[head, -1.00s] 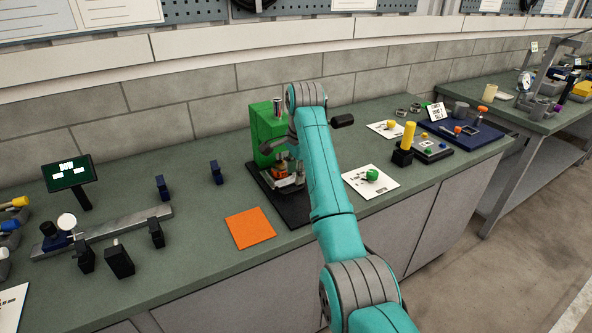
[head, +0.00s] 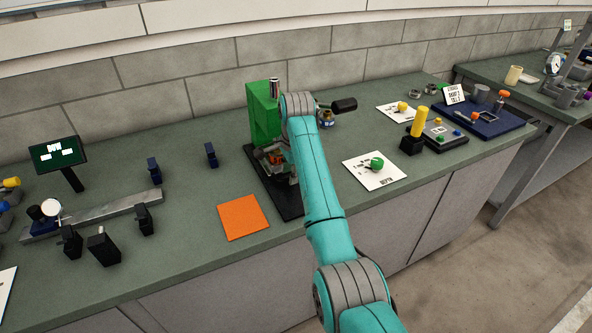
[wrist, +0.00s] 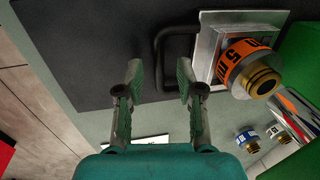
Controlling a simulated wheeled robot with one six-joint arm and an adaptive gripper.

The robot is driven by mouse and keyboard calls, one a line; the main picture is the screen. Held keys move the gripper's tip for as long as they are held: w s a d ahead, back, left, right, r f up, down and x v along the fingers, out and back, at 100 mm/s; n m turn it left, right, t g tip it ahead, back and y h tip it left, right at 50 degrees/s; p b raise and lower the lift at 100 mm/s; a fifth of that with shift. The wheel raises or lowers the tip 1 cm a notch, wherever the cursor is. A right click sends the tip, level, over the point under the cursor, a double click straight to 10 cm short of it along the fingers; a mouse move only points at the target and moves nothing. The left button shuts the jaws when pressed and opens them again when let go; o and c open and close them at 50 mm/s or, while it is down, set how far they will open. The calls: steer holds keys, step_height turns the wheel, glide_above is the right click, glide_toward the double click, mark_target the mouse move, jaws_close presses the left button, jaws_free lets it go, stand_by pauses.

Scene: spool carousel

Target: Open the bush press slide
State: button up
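The bush press has a green body (head: 263,115) on a dark base plate (head: 291,208) on the bench. In the wrist view its slide is a light metal block (wrist: 209,50) carrying a bush with an orange band (wrist: 247,62). A black loop handle (wrist: 159,48) sticks out from the slide's left side. My gripper (wrist: 159,82) is open, and the handle's outer bar lies between its fingertips, with gaps on both sides. In the head view my arm hides most of the gripper and slide. I cannot tell how far the slide is out.
An orange mat (head: 243,217) lies in front of the press. A black lever grip (head: 345,105) sticks out to its right. A white card with a green knob (head: 376,165) lies right.

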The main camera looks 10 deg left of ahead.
steer(key=shift+w+f, duration=0.1)
steer(key=shift+f, duration=0.25)
steer(key=shift+c, duration=0.2)
jaws_close()
